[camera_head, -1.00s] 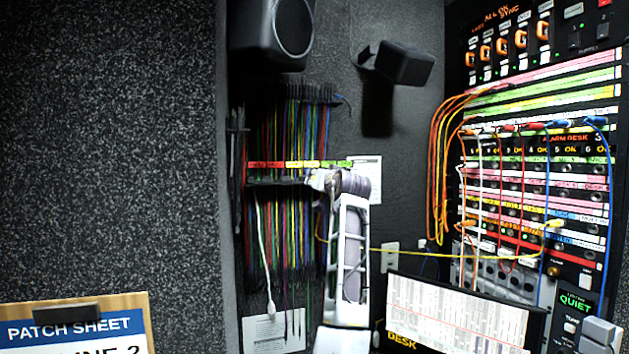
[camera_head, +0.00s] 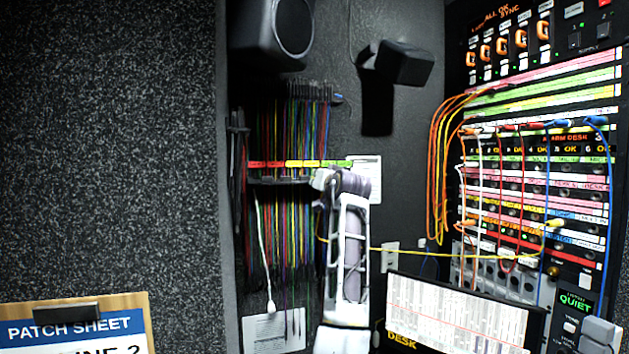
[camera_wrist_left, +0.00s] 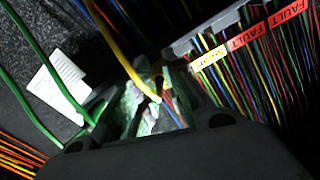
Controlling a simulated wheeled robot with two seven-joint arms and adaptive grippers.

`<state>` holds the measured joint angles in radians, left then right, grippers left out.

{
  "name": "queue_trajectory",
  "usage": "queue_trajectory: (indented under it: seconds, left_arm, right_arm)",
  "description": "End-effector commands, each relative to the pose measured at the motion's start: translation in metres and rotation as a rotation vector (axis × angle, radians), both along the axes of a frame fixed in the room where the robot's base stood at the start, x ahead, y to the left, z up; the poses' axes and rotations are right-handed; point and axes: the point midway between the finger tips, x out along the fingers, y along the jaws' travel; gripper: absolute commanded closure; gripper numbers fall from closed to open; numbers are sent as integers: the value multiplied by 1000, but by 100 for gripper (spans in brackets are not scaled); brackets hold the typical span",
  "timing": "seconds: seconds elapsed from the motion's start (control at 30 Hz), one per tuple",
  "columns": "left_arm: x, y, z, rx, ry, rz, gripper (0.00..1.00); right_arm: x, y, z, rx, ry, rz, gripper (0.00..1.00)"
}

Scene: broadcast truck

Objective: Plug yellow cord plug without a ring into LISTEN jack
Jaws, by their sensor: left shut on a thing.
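My left gripper (camera_head: 322,181) is at the right side of the rack of hanging cords. In the left wrist view its jaws (camera_wrist_left: 152,108) are shut on a yellow cord (camera_wrist_left: 118,52), which runs up and left out of them. The cord's plug is mostly hidden between the fingers, so I cannot tell whether it has a ring. In the head view a yellow cord (camera_head: 430,252) stretches from near my left arm to a yellow plug (camera_head: 554,223) on the patch panel at right. I cannot read a LISTEN label. My right gripper is not in view.
The cord rack (camera_head: 265,181) holds many hanging coloured cords close to my gripper. The patch panel (camera_head: 510,212) has several cords plugged in across its front. A DESK screen (camera_head: 465,315) stands below it. A speaker (camera_head: 400,65) juts from the wall above.

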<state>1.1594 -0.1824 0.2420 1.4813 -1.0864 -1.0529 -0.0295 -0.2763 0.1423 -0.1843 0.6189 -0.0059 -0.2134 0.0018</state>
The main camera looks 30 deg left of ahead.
Motion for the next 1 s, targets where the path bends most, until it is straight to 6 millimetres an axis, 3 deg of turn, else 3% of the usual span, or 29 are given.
queue_trajectory:
  seconds: [1.0]
  left_arm:
    - [0, 0, 25, 1, -1, 0, 100]
  right_arm:
    - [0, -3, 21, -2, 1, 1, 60]
